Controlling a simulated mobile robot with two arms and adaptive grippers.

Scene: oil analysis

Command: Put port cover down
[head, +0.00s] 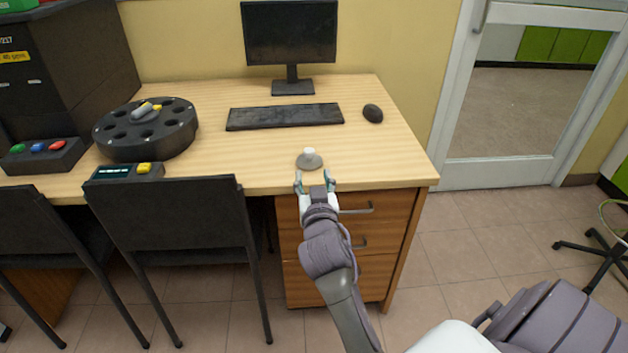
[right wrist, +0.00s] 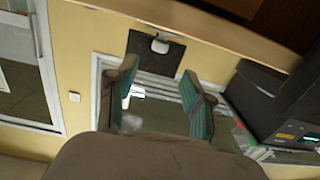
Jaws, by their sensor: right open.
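The port cover (head: 309,161), a small grey disc with a white knob on top, appears to rest upright on the wooden desk (head: 250,165) near its front edge. My right gripper (head: 314,180) is open at the desk's front edge, just short of the cover, with its two fingers apart. Nothing shows between the fingers in the head view. In the right wrist view, which is turned upside down, the open fingers frame a small white piece that looks like the cover's knob (right wrist: 160,46). My left gripper is not in view.
A black keyboard (head: 285,116), mouse (head: 373,113) and monitor (head: 290,35) stand behind the cover. A round black carousel (head: 148,130) and a small display box (head: 127,171) are to the left. A chair (head: 168,225) stands at the desk's front. Desk surface around the cover is clear.

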